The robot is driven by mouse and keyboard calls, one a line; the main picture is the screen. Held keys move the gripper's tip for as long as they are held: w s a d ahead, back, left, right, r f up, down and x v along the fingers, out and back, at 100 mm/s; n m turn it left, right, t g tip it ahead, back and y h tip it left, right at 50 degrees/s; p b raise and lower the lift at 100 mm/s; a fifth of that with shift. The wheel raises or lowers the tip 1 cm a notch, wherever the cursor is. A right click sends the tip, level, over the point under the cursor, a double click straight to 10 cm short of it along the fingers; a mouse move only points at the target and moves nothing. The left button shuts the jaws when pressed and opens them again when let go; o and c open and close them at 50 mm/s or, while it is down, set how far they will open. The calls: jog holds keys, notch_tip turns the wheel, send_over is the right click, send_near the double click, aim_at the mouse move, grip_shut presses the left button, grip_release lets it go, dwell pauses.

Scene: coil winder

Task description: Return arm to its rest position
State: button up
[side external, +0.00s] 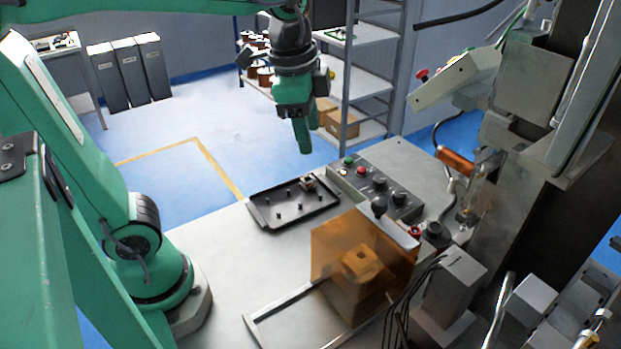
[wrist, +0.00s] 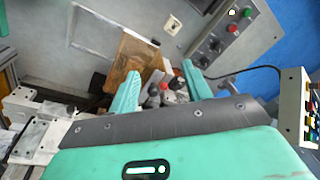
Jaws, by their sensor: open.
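My gripper (side external: 304,148) hangs pointing down above the far side of the bench, beyond the black tray and near the control box. In the side view its green fingers overlap, so the gap does not show there. In the wrist view the two teal fingers of my gripper (wrist: 160,68) stand apart with nothing held between them. Past the fingertips lie the orange see-through cover (wrist: 133,58) and some small knobs, one red. The orange cover (side external: 362,255) in the side view stands on the bench, with a brownish block showing through it.
The black tray (side external: 262,212) holds several small upright pegs and a small block at its far corner. The control box (side external: 376,190) with buttons stands right of it. A tilted pendant panel (side external: 455,82) and the machine column crowd the right. Shelves (side external: 365,82) stand behind.

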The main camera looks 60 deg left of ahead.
jog(key=s+a+f+n+t, duration=0.3)
jog(key=s+a+f+n, duration=0.1)
jog(key=s+n, duration=0.3)
jog(key=shift+s+a+f+n+t, duration=0.25)
jog(key=shift+a+n, duration=0.2)
jog(key=shift+n, duration=0.65)
